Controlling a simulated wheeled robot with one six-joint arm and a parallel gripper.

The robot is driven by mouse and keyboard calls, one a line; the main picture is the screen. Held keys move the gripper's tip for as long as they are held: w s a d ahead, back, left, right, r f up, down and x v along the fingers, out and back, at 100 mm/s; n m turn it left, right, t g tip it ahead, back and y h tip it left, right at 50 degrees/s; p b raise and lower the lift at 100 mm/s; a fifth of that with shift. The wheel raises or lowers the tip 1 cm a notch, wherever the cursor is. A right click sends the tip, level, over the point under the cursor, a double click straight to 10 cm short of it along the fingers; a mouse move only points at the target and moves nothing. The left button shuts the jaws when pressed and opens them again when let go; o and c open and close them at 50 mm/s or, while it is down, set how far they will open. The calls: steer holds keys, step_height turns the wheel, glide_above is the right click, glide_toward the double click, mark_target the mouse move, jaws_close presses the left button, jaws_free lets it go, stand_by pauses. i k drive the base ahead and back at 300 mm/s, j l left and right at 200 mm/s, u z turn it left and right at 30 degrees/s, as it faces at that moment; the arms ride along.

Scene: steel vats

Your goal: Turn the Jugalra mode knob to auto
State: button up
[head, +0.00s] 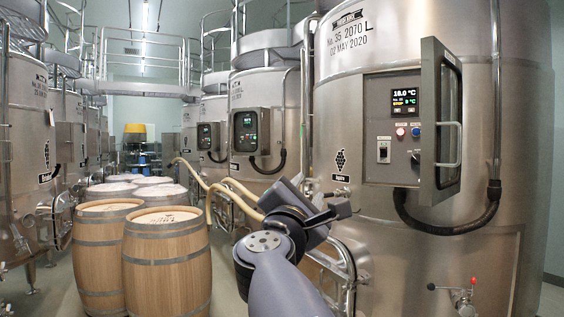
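A control box (374,172) is set in the front of the large steel vat (345,110) at the right. Its hinged door (436,115) with a handle stands open to the right. Inside are a lit display (405,101) reading about 18.0 °C, a reddish button or lamp, a blue one and a small switch (383,152). A dark knob (416,157) sits at the lower right, partly beside the door edge; its setting is too small to read. The vat's name label (340,178) is too small to read surely. My gripper (338,211) is below and left of the box, apart from it; its fingers are unclear.
Wooden barrels (167,270) stand at the left. Other vats with closed control boxes (250,131) line the back. A thick black hose (450,228) loops below the open door. A valve with a red-tipped handle (463,296) juts out at lower right. Tan hoses (225,190) run behind my arm.

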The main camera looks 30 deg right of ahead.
mark_target(415, 157)
steer(key=u, duration=0.45)
steer(key=l+u, duration=0.1)
steer(key=u, duration=0.35)
steer(key=l+u, duration=0.1)
steer(key=u, duration=0.8)
steer(key=l+u, duration=0.15)
steer(key=u, duration=0.75)
steer(key=l+u, duration=0.1)
steer(key=u, duration=0.85)
steer(key=k+l+u, duration=0.15)
steer(key=k+u, duration=0.25)
steer(key=k+z, duration=0.1)
steer(key=z, duration=0.3)
steer(key=k+z, duration=0.1)
steer(key=z, duration=0.25)
steer(key=l+z, duration=0.15)
steer(key=z, duration=0.75)
steer(key=l+z, duration=0.1)
steer(key=z, duration=0.35)
steer(key=l+z, duration=0.1)
steer(key=z, duration=0.4)
steer(key=k+l+z, duration=0.1)
steer(key=z, duration=0.35)
steer(key=l+z, duration=0.1)
steer(key=z, duration=0.9)
steer(key=l+z, duration=0.1)
steer(key=z, duration=0.35)
steer(key=i+z, duration=0.1)
steer(key=z, duration=0.4)
